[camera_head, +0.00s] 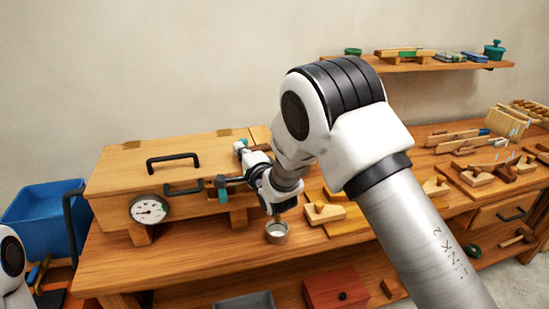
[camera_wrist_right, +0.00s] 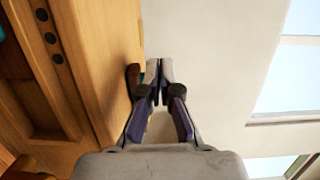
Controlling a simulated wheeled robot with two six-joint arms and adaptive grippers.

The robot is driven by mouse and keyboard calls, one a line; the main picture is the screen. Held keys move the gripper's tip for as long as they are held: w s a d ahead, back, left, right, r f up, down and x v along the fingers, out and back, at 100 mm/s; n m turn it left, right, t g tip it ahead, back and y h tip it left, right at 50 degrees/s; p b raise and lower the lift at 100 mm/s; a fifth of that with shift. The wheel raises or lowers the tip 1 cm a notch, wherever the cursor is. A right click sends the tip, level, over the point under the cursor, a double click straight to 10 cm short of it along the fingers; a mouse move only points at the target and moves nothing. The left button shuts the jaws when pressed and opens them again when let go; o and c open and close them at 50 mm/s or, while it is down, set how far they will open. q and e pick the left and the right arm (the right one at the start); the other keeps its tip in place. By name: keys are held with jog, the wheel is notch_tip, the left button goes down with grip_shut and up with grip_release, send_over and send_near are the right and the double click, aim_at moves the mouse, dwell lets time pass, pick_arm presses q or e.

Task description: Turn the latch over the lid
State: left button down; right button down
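A long wooden box (camera_head: 120,180) with a flat wooden lid (camera_head: 218,149) stands on the bench at the left. The lid lies down on the box and carries a black handle (camera_head: 173,160). Small teal-and-dark fittings, perhaps the latch, show at the box's right end; one is on the front (camera_head: 223,194). Contact is unclear. My left gripper is out of view.
A round gauge (camera_head: 149,209) is on the box front. A small metal cup (camera_head: 277,232) stands on the bench below my right wrist. A blue bin (camera_head: 35,212) is at the far left. Wooden tools and blocks (camera_head: 481,175) crowd the right; a shelf (camera_head: 410,65) hangs behind.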

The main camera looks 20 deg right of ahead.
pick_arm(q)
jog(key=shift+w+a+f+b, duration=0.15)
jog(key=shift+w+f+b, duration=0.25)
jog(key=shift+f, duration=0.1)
pick_arm(e)
jog(key=shift+w+a, duration=0.2)
jog(key=shift+w, duration=0.5)
